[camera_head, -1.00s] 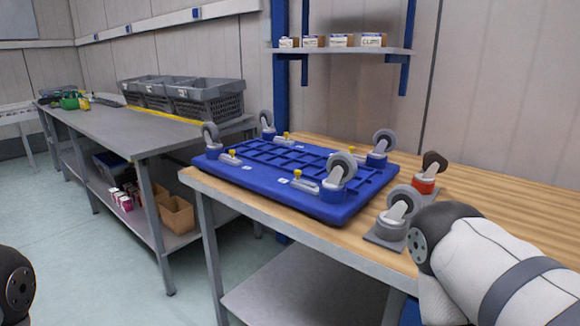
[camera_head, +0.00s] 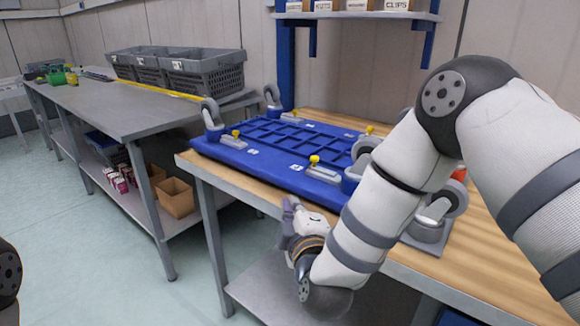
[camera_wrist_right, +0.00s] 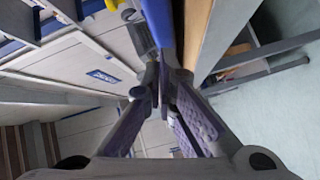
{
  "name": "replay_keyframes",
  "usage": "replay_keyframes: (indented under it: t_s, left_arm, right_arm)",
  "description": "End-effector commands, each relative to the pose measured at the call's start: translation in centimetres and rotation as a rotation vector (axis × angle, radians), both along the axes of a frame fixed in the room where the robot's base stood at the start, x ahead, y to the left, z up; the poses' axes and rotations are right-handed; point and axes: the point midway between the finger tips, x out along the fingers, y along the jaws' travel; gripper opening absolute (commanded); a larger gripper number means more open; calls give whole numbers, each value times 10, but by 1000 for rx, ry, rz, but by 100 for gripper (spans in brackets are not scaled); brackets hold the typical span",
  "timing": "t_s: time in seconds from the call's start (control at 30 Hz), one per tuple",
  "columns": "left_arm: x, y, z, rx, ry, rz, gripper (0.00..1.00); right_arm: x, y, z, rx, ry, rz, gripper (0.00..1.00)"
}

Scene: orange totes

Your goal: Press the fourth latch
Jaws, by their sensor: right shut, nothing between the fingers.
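A blue platform (camera_head: 210,150) lies upside down on the wooden bench, with grey caster wheels at its corners. Several latches with yellow tops show on it: a left one (camera_head: 236,134), a back one (camera_head: 295,112), a near one (camera_head: 314,160) and a right one (camera_head: 369,129). Their number labels are too small to read. My right gripper (camera_head: 290,207) is shut and empty, just off the platform's near edge. In the right wrist view its fingers (camera_wrist_right: 165,70) meet beside the blue edge (camera_wrist_right: 160,22), with a yellow part (camera_wrist_right: 112,4) beyond. My left gripper is out of view.
The wooden bench (camera_head: 460,255) has a loose grey caster (camera_head: 430,225) at the right, partly behind my arm. A grey table (camera_head: 120,115) with dark crates (camera_head: 200,75) stands at the left. A shelf with labelled boxes (camera_head: 360,5) hangs behind.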

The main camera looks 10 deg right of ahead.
Motion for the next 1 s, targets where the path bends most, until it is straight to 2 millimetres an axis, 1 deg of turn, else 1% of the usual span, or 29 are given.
replay_keyframes:
  t_s: [0.03, 0.1, 0.2, 0.47, 0.57, 0.67, 1.0]
  left_arm:
    - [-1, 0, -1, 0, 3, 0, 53]
    - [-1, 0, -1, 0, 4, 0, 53]
    - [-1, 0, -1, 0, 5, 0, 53]
    - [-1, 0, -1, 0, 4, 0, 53]
    - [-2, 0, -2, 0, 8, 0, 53]
    - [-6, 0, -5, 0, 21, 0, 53]
    - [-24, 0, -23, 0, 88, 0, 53]
  right_arm:
    - [6, 0, 16, -40, -46, -14, 0]
    - [12, 0, 36, -90, -98, -33, 0]
    - [15, 0, 49, -127, -130, -48, 0]
    - [16, 0, 50, -134, -134, -50, 0]
    - [19, -1, 49, -132, -132, -51, 0]
    - [32, -3, 48, -132, -130, -53, 0]
    - [105, -11, 48, -131, -125, -53, 0]
